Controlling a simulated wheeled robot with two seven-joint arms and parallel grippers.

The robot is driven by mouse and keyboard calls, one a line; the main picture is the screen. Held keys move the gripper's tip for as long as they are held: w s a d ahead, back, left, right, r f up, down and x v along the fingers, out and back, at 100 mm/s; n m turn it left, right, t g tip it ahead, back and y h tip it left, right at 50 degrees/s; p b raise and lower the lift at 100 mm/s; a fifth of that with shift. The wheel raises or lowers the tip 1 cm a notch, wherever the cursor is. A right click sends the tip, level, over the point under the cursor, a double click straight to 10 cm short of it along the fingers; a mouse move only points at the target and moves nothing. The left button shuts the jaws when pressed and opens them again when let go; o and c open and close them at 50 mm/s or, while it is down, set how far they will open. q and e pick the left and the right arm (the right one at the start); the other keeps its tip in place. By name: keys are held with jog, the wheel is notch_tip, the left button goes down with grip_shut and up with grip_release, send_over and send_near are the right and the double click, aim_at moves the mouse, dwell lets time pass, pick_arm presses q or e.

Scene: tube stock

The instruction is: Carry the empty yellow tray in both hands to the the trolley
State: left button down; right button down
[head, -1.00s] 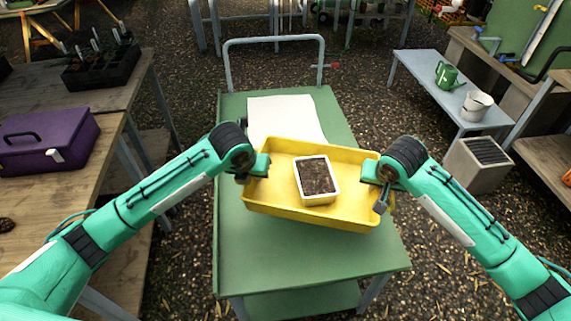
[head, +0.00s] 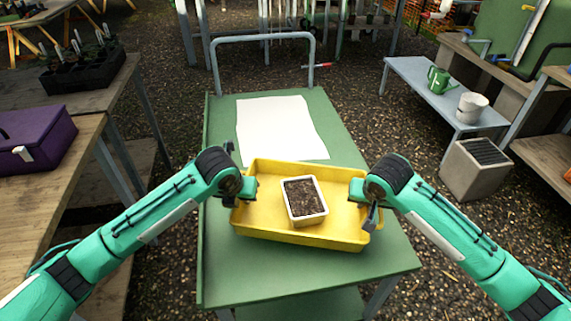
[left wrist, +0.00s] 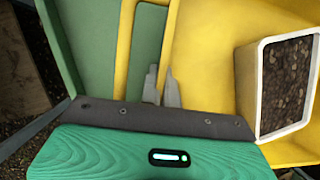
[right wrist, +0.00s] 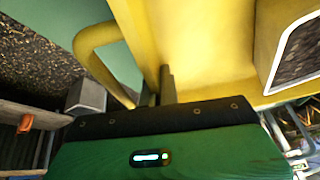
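The yellow tray (head: 262,226) is over the near half of the green trolley (head: 240,275) in the head view. It is not empty: a white pot of dark soil (head: 305,203) stands in it, also visible in the left wrist view (left wrist: 258,95). My left gripper (head: 243,190) is shut on the tray's left end, with its fingers at the yellow rim in the left wrist view (left wrist: 162,88). My right gripper (head: 364,195) is shut on the right end. I cannot tell whether the tray's underside touches the trolley top.
A white sheet (head: 278,128) lies on the trolley's far half, before its grey push handle (head: 262,38). A wooden bench with a purple box (head: 35,140) stands left.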

aim_at(245, 209)
pick_arm(q)
jog(key=shift+f, duration=0.15)
pick_arm(e)
jog(key=shift+f, duration=0.15)
